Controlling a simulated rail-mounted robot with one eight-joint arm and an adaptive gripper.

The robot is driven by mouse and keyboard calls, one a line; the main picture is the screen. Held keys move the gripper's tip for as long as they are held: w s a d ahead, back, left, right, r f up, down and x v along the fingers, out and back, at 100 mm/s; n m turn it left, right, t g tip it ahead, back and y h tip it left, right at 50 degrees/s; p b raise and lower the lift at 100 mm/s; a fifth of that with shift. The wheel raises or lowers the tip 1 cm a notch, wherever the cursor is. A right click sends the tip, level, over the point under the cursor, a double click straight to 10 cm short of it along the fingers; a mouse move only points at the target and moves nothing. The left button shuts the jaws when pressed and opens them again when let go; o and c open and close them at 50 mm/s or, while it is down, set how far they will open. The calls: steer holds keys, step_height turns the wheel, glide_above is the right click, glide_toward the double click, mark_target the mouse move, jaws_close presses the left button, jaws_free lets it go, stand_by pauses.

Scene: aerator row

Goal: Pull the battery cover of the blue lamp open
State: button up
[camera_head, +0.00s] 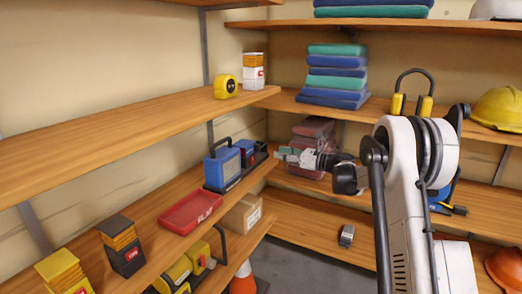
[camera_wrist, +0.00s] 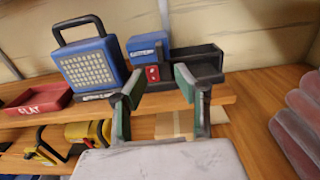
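The blue lamp (camera_wrist: 92,67) stands upright on the shelf in the wrist view, with a black handle and a pale gridded face. It also shows in the head view (camera_head: 222,168). Just right of it is a blue block (camera_wrist: 147,47) on a dark base with a red patch (camera_wrist: 152,73). I cannot tell whether this block belongs to the lamp, and I cannot make out a battery cover. My gripper (camera_wrist: 158,86) is open and empty, its fingers apart in front of the block and dark base. In the head view my gripper (camera_head: 292,156) is right of the lamp.
A dark tray-like part (camera_wrist: 197,62) is right of the blue block. A red tray (camera_head: 190,210) lies left of the lamp. A cardboard box (camera_head: 242,214) and yellow tools (camera_head: 180,270) are lower. Reddish stacked items (camera_wrist: 300,125) are at my right.

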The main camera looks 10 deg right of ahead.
mark_target(247, 148)
steer(key=x, duration=0.9)
steer(key=shift+a+b, duration=0.15)
steer(key=shift+b, duration=0.15)
steer(key=shift+w, duration=0.1)
jaws_close()
